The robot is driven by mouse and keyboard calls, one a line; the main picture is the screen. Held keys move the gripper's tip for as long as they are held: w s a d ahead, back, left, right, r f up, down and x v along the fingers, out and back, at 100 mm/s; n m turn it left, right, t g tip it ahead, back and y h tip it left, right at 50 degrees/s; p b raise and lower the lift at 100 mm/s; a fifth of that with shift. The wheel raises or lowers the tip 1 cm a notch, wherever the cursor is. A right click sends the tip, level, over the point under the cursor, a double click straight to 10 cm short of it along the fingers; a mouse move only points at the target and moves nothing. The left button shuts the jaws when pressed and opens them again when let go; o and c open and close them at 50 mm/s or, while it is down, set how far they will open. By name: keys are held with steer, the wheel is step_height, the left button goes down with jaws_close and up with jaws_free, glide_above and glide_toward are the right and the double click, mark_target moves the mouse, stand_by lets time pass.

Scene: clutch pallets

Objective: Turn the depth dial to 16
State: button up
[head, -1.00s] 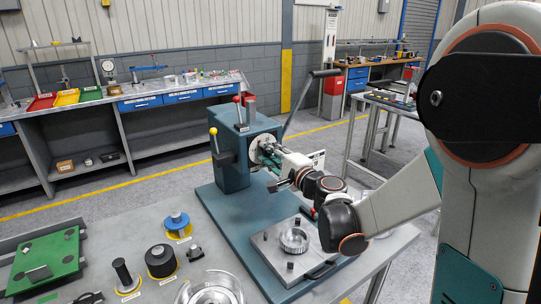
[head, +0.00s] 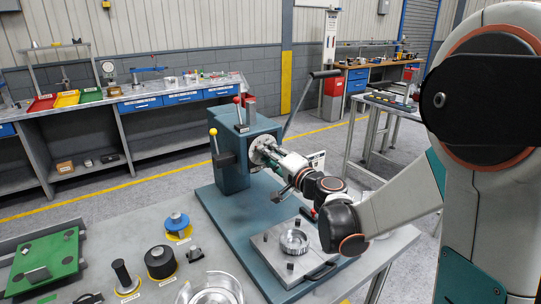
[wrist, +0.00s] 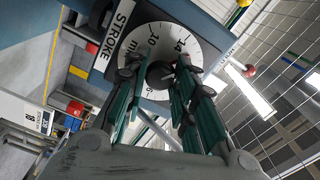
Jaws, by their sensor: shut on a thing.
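The dial (wrist: 150,42) is a pale round face with dark numbers on the teal press (head: 232,155). In the wrist view I can read 10 and 14 on it, and a plate marked STROKE (wrist: 113,33) beside it. My gripper (wrist: 158,82) reaches the dial face, with its green and grey fingers on either side of the dark central knob (wrist: 160,73). It is shut on this knob. In the head view my gripper (head: 273,157) meets the dial on the press's right side. The fingers hide part of the scale, and the exact setting cannot be read.
A metal plate with a ring (head: 293,241) lies below my arm on the press base. Dark and blue-topped parts (head: 178,226) and a green board (head: 45,263) stand on the near bench at left.

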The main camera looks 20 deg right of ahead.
steer(key=o, duration=1.1)
steer(key=shift+c, duration=0.2)
steer(key=v, duration=1.2)
